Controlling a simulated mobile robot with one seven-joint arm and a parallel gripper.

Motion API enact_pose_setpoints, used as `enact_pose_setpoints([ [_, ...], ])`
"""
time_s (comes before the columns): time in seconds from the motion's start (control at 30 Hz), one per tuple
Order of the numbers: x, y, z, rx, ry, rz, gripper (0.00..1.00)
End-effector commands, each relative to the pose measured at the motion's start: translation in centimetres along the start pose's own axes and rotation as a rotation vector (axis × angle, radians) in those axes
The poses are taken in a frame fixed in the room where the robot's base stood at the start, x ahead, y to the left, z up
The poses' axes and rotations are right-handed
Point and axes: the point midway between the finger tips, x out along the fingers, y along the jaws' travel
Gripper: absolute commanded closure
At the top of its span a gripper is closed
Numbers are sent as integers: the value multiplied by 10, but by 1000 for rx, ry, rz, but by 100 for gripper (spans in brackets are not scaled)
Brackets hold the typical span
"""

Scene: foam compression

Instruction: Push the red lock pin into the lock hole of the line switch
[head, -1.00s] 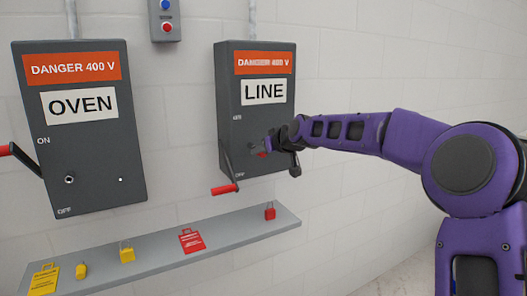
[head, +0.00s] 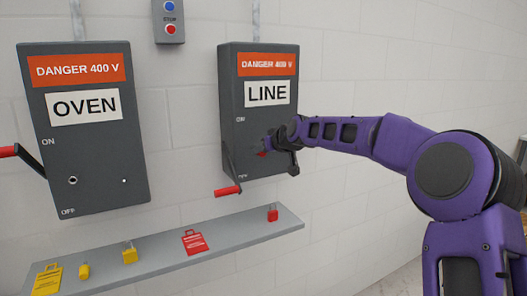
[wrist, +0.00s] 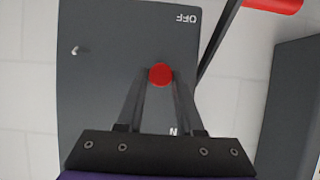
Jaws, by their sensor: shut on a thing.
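The line switch (head: 262,112) is a grey wall box with a LINE label; its red-handled lever (head: 228,190) hangs low toward OFF. My gripper (head: 266,150) is in front of the lower half of this box. In the wrist view my gripper (wrist: 160,78) is shut on the red lock pin (wrist: 160,74), whose round red end shows between the fingertips. A bit of red pin (head: 262,154) also shows in the head view. The lock hole is not visible; the pin and fingers cover that area, so I cannot tell how deep the pin sits.
The OVEN switch box (head: 85,135) is on the left. A small metal stub (wrist: 77,50) sticks out of the line box. The wall to the right is clear.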

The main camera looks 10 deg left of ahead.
Motion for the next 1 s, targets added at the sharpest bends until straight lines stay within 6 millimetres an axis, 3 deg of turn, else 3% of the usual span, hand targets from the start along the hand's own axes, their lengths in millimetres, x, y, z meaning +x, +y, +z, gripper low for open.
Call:
enact_pose_setpoints([
  [0.2,4,0,-2,0,1,0,100],
  [0.23,4,0,-2,0,1,0,63],
  [0.43,4,0,-2,0,0,0,29],
  [1.0,3,0,-1,0,0,1,29],
])
